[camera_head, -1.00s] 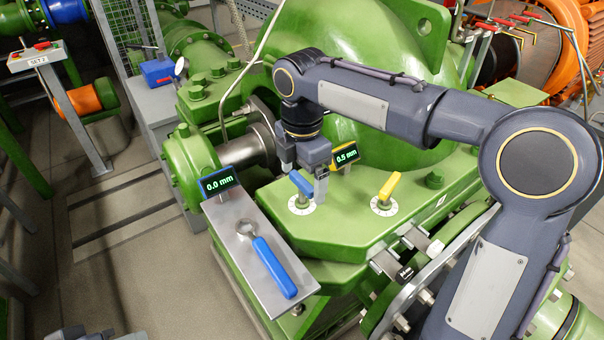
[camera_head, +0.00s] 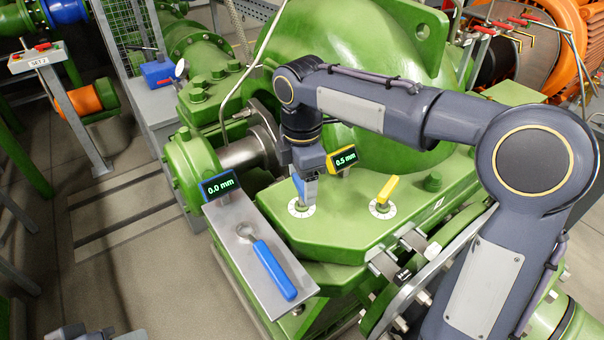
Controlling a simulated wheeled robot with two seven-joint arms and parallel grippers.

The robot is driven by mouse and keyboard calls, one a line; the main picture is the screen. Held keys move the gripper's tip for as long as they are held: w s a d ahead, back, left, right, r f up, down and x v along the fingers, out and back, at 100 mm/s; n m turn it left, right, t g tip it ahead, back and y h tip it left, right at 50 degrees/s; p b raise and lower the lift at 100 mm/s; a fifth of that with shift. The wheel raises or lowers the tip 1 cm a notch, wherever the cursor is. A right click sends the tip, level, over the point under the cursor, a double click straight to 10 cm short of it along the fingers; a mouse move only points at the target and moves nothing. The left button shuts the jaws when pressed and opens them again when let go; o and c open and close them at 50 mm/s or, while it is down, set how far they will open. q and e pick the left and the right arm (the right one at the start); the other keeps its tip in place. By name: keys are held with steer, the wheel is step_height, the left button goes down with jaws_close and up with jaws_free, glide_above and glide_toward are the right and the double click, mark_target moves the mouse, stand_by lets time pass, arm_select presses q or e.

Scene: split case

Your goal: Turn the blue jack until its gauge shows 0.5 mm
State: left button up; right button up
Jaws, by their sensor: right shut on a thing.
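The blue jack (camera_head: 298,184) stands on the green flange over a white dial (camera_head: 301,209). My right gripper (camera_head: 306,192) comes down on it from above and is shut on its blue handle, hiding much of it. The blue-framed gauge (camera_head: 219,186) to the left reads 0.0 mm. A yellow jack (camera_head: 387,188) stands to the right on its own dial, and the yellow-framed gauge (camera_head: 343,159) behind reads 0.5 mm. At the bottom left edge, a small grey part that may be my left gripper shows too little to tell its state.
The large green casing (camera_head: 340,60) rises close behind my right gripper. Open floor lies to the left.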

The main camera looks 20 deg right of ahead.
steer(key=m+p, duration=0.1)
steer(key=m, duration=0.2)
steer(key=shift+r+m, duration=0.15)
steer(key=shift+m, duration=0.25)
steer(key=m+p, duration=0.1)
steer(key=m, duration=0.3)
steer(key=shift+m+p, duration=0.3)
steer(key=shift+p, duration=0.1)
steer(key=m, duration=0.3)
steer(key=shift+m+p, duration=0.3)
steer(key=shift+p, duration=0.05)
steer(key=m, duration=0.4)
steer(key=shift+m+p, duration=0.3)
steer(key=shift+p, duration=0.05)
steer(key=m, duration=0.4)
steer(key=m+p, duration=0.1)
steer(key=m, duration=0.7)
steer(key=shift+m+p, duration=0.55)
steer(key=shift+m, duration=1.55)
